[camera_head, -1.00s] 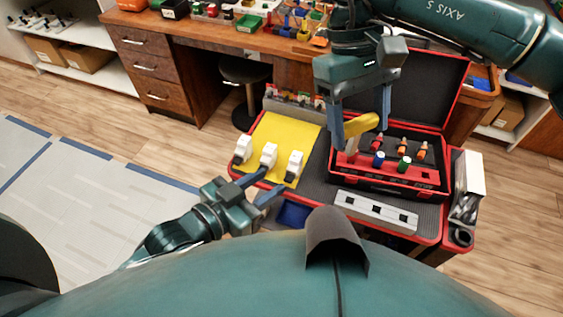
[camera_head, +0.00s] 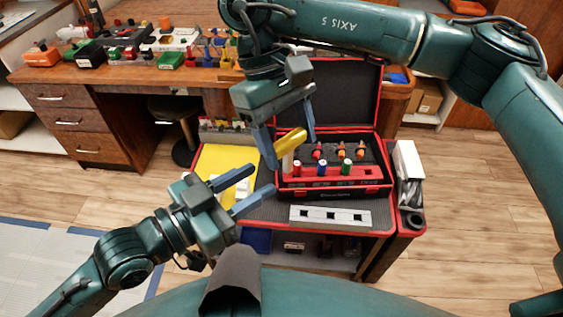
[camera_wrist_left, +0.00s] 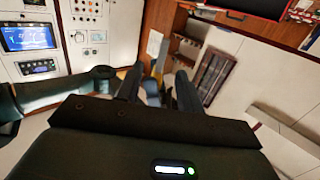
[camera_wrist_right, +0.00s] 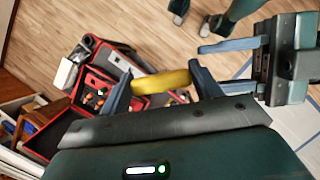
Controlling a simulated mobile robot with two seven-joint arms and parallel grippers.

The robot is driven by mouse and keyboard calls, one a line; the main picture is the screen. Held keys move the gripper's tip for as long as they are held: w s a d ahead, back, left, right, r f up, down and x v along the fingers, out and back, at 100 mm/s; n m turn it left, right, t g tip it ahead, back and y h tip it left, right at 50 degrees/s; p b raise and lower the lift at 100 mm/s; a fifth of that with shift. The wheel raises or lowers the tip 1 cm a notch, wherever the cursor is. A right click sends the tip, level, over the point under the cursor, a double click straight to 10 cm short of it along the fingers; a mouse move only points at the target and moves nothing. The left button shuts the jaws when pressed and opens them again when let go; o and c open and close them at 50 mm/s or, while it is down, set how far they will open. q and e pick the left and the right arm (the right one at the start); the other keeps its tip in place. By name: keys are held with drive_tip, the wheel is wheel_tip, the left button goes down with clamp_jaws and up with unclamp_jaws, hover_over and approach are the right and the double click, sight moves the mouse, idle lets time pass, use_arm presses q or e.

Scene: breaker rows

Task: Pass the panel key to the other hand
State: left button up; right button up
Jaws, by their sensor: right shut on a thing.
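The panel key, with a yellow handle (camera_head: 291,143) and a pale shaft below it, is held in my right gripper (camera_head: 289,134) above the red toolbox. In the right wrist view the yellow handle (camera_wrist_right: 162,81) spans between the two fingers of the right gripper (camera_wrist_right: 160,88). My left gripper (camera_head: 244,190) is open and empty, lower left of the key, its fingers pointing toward it with a gap between. It also shows in the right wrist view (camera_wrist_right: 232,60), to the right of the key. The left wrist view is mostly cluttered, and I cannot clearly make out the key there.
A red toolbox (camera_head: 350,190) with colored-handled items stands open on a cart. A light strip with square holes (camera_head: 330,216) lies in front of it. A yellow mat (camera_head: 212,160) with white pieces is partly behind my left gripper. A wooden bench (camera_head: 85,85) stands behind.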

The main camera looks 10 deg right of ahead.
sight(286, 163)
use_arm(q)
drive_tip(key=x, duration=0.7)
drive_tip(key=shift+d, duration=0.1)
drive_tip(key=shift+s, duration=0.1)
clamp_jaws()
use_arm(e)
drive_tip(key=o, duration=1.1)
